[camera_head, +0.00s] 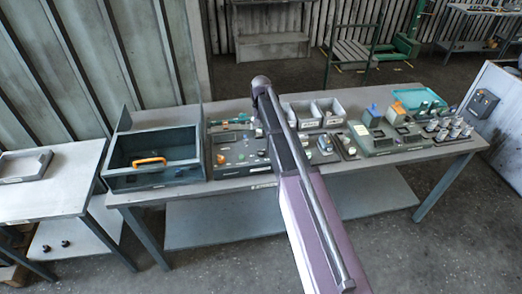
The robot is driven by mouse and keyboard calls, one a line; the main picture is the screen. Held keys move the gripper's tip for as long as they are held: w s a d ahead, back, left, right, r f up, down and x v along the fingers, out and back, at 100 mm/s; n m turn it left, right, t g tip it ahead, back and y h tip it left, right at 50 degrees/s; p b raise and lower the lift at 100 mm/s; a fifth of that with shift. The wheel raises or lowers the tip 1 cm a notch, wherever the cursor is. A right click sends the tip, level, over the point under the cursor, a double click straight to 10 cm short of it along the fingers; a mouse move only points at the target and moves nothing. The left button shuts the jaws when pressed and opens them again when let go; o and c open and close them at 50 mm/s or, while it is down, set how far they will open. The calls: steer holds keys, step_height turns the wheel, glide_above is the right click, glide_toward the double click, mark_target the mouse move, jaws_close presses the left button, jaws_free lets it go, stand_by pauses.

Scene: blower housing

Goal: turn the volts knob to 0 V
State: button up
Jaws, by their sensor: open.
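A grey control panel (236,160) with several small knobs and buttons lies on the long workbench, left of my arm. The knobs are too small to read, so I cannot tell which one is the volts knob or where it points. My arm rises from the bottom of the head view to a dark joint above the bench and covers the panel's right side. My gripper does not show; the arm hides what lies behind it.
The workbench (375,165) holds a grey open box (150,181) with an orange handle (149,161) at left. Right of my arm stand light bins (318,111), small devices and a teal tray (415,97). A lower side table (45,200) stands left. The floor in front is clear.

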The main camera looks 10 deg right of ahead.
mark_target(261, 150)
steer(key=shift+f, duration=0.1)
step_height(261, 150, down, 14)
steer(key=b, duration=1.3)
steer(key=shift+r+b, duration=0.2)
steer(key=shift+b, duration=0.2)
steer(key=c, duration=1.2)
